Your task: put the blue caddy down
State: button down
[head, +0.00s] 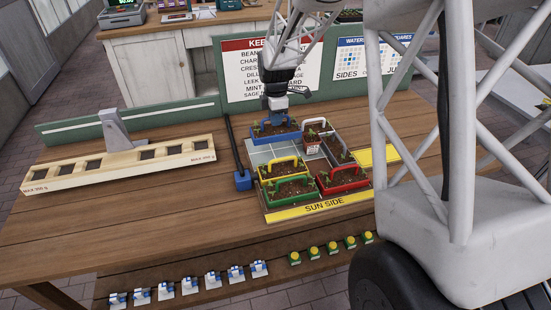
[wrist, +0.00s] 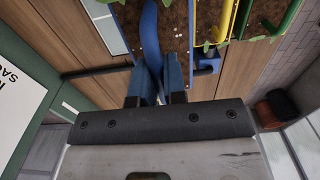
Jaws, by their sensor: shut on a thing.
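The blue caddy (head: 274,134) holds soil and small green plants. It is at the back left of the gridded tray (head: 258,157). My gripper (head: 275,112) is above it, shut on its blue handle. In the wrist view, the handle (wrist: 151,35) runs down between the two blue fingers of my gripper (wrist: 154,82). The caddy looks about level. I cannot tell whether its base touches the tray; its underside is hidden.
A yellow caddy (head: 276,172), a green caddy (head: 290,192), a red caddy (head: 343,180) and a grey caddy (head: 341,152) crowd the tray. A blue-ended black rod (head: 243,181) lies left of it. A cream slotted beam (head: 120,168) is farther left.

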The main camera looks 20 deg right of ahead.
aim_at(275, 129)
jog(key=shift+f, duration=0.1)
jog(key=shift+f, duration=3.05)
jog(key=shift+f, duration=1.85)
jog(key=c, duration=1.2)
grip_release()
jog(key=shift+f, duration=0.15)
notch_tip(275, 129, up, 12)
jog(key=shift+r, duration=0.15)
